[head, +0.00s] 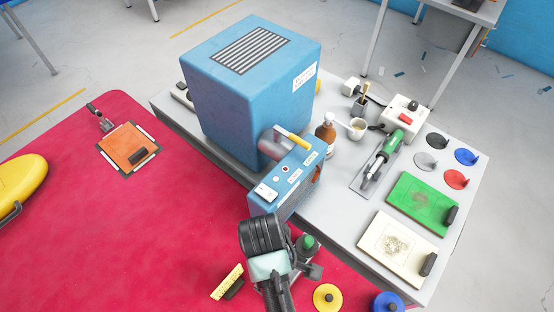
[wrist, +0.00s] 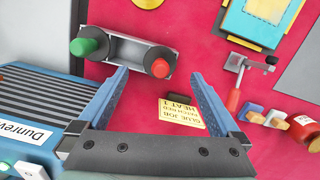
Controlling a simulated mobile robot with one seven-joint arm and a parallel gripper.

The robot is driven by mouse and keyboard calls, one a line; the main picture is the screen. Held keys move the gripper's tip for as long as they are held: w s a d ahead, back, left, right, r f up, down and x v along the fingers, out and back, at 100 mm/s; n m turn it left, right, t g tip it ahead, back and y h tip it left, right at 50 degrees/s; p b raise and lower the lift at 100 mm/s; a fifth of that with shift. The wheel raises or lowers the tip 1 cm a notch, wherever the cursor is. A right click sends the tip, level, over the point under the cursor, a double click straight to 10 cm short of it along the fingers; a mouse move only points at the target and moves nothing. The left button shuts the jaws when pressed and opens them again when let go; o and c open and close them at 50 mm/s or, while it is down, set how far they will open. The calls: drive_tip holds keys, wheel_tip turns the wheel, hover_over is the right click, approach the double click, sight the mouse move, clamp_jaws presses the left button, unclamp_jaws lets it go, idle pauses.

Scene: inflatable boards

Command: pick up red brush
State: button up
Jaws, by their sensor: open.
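No brush is clearly recognisable as the red brush. A red-handled tool (wrist: 233,98) with a grey metal head lies on the red mat at right of centre in the wrist view. It may be the brush or a clamp; I cannot tell. My gripper (wrist: 160,76) is open with nothing between its blue fingers. It points down over the mat, and the red-handled tool lies to the right of its right finger. In the head view my arm hides part of the mat, and I cannot make out the red-handled tool there.
A large blue machine (head: 245,95) stands on the grey table (head: 335,215) beside the red mat (head: 130,235). A grey holder (wrist: 125,52) with green and red knobs and a yellow card (wrist: 180,111) lie near my fingers. A red jar (wrist: 304,131) stands at right.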

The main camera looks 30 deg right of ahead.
drive_tip(key=shift+f+p, duration=0.5)
drive_tip(key=shift+f, duration=3.3)
drive_tip(key=shift+c, duration=0.2)
drive_tip(key=c, duration=1.4)
drive_tip(key=shift+o, duration=0.2)
wheel_tip(320, 180, up, 10)
drive_tip(key=shift+r+b, duration=0.1)
drive_tip(key=shift+b, duration=0.2)
drive_tip(key=o, duration=0.8)
drive_tip(key=c, duration=0.5)
